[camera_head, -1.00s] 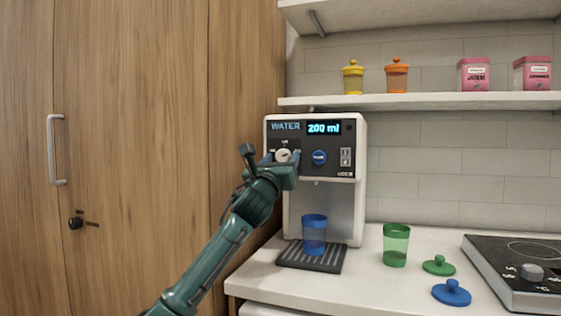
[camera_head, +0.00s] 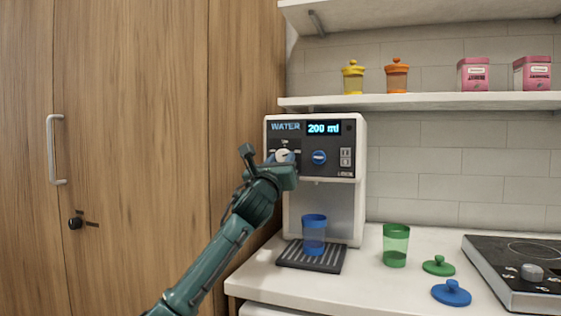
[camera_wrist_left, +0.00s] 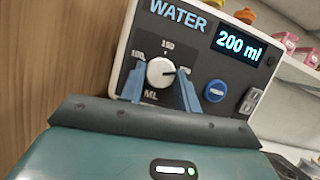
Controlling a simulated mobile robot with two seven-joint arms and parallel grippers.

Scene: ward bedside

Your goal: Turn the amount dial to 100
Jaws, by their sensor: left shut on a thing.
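The amount dial (camera_head: 282,155) is a round white knob on the dark front panel of the white water dispenser (camera_head: 361,150). In the left wrist view the dial (camera_wrist_left: 160,71) has "100" at its left, a mark above, and its right mark hidden by a finger. Its dark pointer line points right. The display (camera_head: 324,128) reads 200 ml. My left gripper (camera_head: 281,158) is shut on the dial, with one blue finger on each side, as the left wrist view (camera_wrist_left: 161,82) shows. My right gripper is not in view.
A blue round button (camera_head: 319,157) sits right of the dial. A blue cup (camera_head: 314,235) stands on the drip tray (camera_head: 311,262). A green cup (camera_head: 396,245), green lid (camera_head: 438,266), blue lid (camera_head: 451,293) and hob (camera_head: 510,265) are on the counter. A wooden cabinet (camera_head: 140,130) is at left.

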